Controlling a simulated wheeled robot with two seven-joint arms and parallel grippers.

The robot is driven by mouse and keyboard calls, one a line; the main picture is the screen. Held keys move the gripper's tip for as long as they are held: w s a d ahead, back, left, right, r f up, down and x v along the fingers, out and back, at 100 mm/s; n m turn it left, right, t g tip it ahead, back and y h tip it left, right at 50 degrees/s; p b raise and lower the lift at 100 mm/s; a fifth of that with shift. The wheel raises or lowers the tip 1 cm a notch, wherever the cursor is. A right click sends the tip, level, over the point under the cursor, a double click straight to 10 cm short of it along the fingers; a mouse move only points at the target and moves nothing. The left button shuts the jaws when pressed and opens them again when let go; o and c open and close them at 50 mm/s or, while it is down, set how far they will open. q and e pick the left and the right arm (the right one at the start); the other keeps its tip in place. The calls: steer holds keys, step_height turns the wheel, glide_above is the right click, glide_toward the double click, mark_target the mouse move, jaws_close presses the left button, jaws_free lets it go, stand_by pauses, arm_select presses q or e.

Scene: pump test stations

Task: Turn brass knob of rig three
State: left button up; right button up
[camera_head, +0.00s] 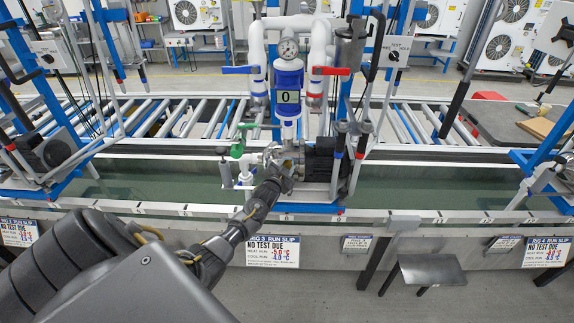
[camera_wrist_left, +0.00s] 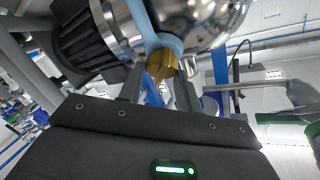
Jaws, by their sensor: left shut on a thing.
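Rig three (camera_head: 288,90) stands in the middle of the head view, with a pressure gauge (camera_head: 288,49) and a blue-and-white cylinder showing "0" (camera_head: 288,97). My left gripper (camera_head: 284,168) reaches the low front of the rig, beside the black motor (camera_head: 320,163). In the left wrist view the brass knob (camera_wrist_left: 162,64) sits between the two fingers of my left gripper (camera_wrist_left: 160,72), below a shiny metal housing (camera_wrist_left: 205,18). The fingers are shut on the knob. In the head view my gripper mostly hides the knob. My right gripper is not in view.
Close around are a green-handled valve (camera_head: 238,149), a blue lever (camera_head: 240,70) and a red lever (camera_head: 330,71). A rig 3 run slip (camera_head: 272,251) hangs on the bench front, reading "NO TEST DUE". A small grey shelf (camera_head: 431,270) juts out at front right.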

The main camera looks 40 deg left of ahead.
arm_select(q)
steer(key=m+h, duration=0.1)
steer(key=m, duration=0.2)
steer(key=m+g+h+p, duration=0.1)
steer(key=m, duration=0.2)
steer(key=shift+a+r+h+p, duration=0.15)
steer(key=shift+h+p, duration=0.15)
steer(key=shift+h, duration=0.1)
steer(key=shift+m+g+h+p, duration=0.15)
steer(key=shift+m+g+h, duration=0.3)
steer(key=shift+m, duration=0.75)
steer(key=shift+m+g+h+p, duration=0.2)
steer(key=shift+m+g, duration=0.35)
steer(key=shift+m, duration=0.65)
steer(key=shift+h, duration=0.25)
steer(key=o, duration=1)
steer(key=b+v, duration=0.2)
steer(key=v, duration=0.8)
steer(key=shift+s+r, duration=0.2)
steer(key=shift+r, duration=0.1)
